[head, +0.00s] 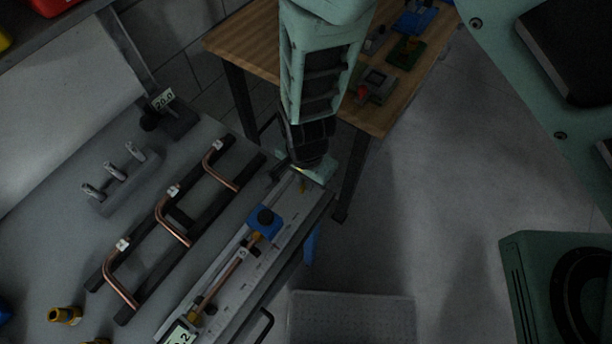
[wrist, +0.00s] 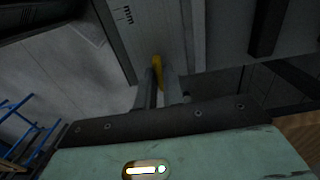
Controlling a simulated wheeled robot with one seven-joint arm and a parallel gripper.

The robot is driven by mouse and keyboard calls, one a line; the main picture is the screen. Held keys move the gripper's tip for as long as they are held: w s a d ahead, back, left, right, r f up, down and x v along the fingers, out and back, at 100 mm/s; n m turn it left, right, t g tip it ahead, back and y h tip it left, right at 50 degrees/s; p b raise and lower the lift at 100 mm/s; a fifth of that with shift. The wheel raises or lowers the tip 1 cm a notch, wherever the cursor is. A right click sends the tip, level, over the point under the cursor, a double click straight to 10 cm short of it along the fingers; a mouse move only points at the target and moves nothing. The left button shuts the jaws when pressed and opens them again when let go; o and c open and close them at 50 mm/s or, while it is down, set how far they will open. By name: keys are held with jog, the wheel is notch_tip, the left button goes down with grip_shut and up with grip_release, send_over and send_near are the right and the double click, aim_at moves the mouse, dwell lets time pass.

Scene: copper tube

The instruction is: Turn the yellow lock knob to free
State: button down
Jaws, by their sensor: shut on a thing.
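The yellow lock knob (wrist: 157,66) shows in the wrist view between the two fingers of my gripper (wrist: 158,88), which are shut on it. In the head view my gripper (head: 300,178) is at the far end of the grey measuring rail, and a small bit of the yellow knob (head: 303,187) shows below it. The fingers cover much of the knob, so I cannot tell its turn angle. The rail (head: 285,232) carries a blue block (head: 264,224) with a black knob on top.
A copper tube (head: 228,268) lies along the rail, near a small display (head: 180,334). Bent copper tubes (head: 168,224) rest on a black rack to the left. A grey block with pins (head: 122,185) stands farther left. A wooden table (head: 250,38) is behind.

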jog(key=n+b, duration=0.1)
jog(key=n, duration=0.3)
jog(key=n+b, duration=0.1)
jog(key=n, duration=0.4)
jog(key=n+b, duration=0.2)
jog(key=n, duration=0.2)
jog(key=shift+n, duration=0.3)
jog(key=shift+n+b, duration=0.7)
jog(key=shift+n, duration=1.4)
jog(key=shift+r, duration=0.1)
jog(key=c, duration=1.5)
grip_release()
